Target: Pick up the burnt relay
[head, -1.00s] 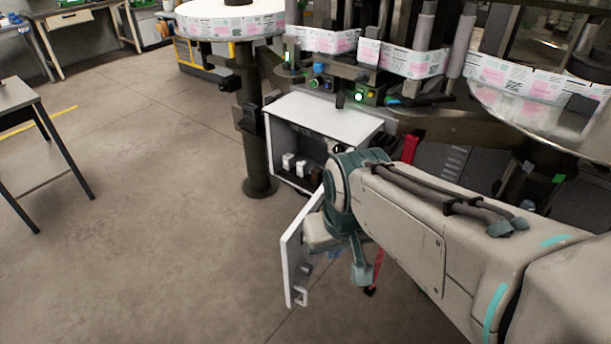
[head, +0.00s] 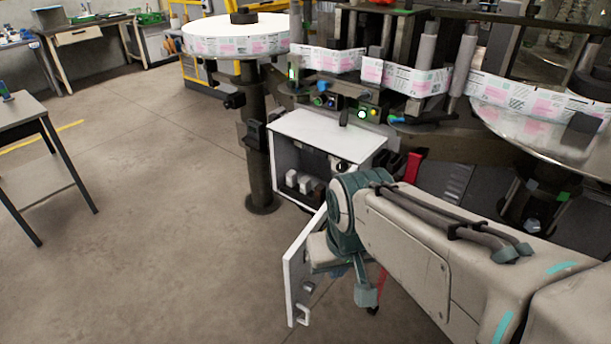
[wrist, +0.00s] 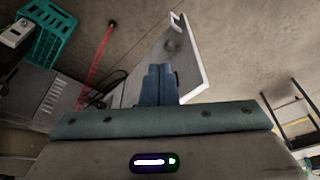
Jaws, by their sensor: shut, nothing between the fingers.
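A white cabinet (head: 325,127) stands open under the labeller in the head view. Its door (head: 297,275) hangs wide open toward the front and has a handle at its lower end. Several small relays (head: 304,184) show inside, white blocks beside darker ones. I cannot tell which one is burnt, and my arm hides part of the inside. My gripper (wrist: 160,84) shows its two blue fingers together in the wrist view, shut and empty. The door (wrist: 190,62) is close beside and behind the fingers there; I cannot tell if they touch.
A round reel table (head: 236,43) stands behind left of the cabinet on a dark post (head: 259,160). A table (head: 35,125) is at the far left, with clear floor between. The wrist view shows a teal crate (wrist: 50,42) and a red strap (wrist: 94,72).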

